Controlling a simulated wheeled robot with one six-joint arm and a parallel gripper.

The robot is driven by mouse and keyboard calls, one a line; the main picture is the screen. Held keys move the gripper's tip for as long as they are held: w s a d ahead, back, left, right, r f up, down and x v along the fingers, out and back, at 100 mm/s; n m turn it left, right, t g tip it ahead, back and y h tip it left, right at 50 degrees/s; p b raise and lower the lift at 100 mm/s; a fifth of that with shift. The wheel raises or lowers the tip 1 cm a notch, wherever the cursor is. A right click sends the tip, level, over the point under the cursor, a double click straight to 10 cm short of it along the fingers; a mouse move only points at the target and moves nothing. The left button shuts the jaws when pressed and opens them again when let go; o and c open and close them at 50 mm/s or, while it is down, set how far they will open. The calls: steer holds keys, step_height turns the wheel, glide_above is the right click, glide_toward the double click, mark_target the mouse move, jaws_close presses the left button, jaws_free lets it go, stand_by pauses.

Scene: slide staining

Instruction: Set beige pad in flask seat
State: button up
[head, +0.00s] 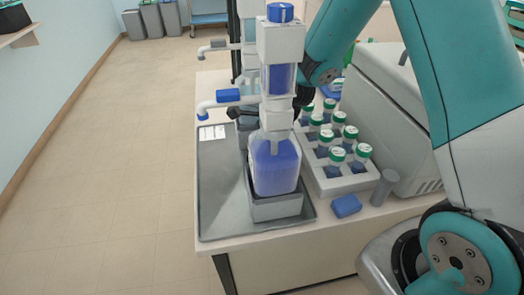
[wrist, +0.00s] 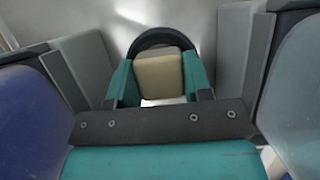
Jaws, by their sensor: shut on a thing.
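In the wrist view, the beige pad (wrist: 158,76) is held between the two teal and dark fingers of my gripper (wrist: 160,88). A dark curved rim (wrist: 150,40), which looks like the flask seat, arches just beyond the pad. The pad overlaps the rim in this view; I cannot tell whether they touch. In the head view, my arm reaches down behind the blue-filled bottle and white column. The fingertips, the pad and the seat are hidden there.
In the head view, a blue-filled bottle (head: 275,172) sits in a grey holder (head: 278,208) on a grey tray (head: 222,200). A white rack (head: 325,180) of green-capped bottles stands right. Grey walls and blue bottles crowd both sides of my gripper in the wrist view.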

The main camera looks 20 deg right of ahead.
steer(key=shift+f, duration=0.15)
steer(key=shift+s+f, duration=0.1)
steer(key=shift+f, duration=0.4)
steer(key=o, duration=0.8)
steer(key=shift+s+f, duration=0.1)
steer(key=shift+o, duration=0.2)
steer(key=shift+r, duration=0.5)
steer(key=shift+o, duration=0.6)
steer(key=v, duration=1.2)
steer(key=shift+r, duration=0.25)
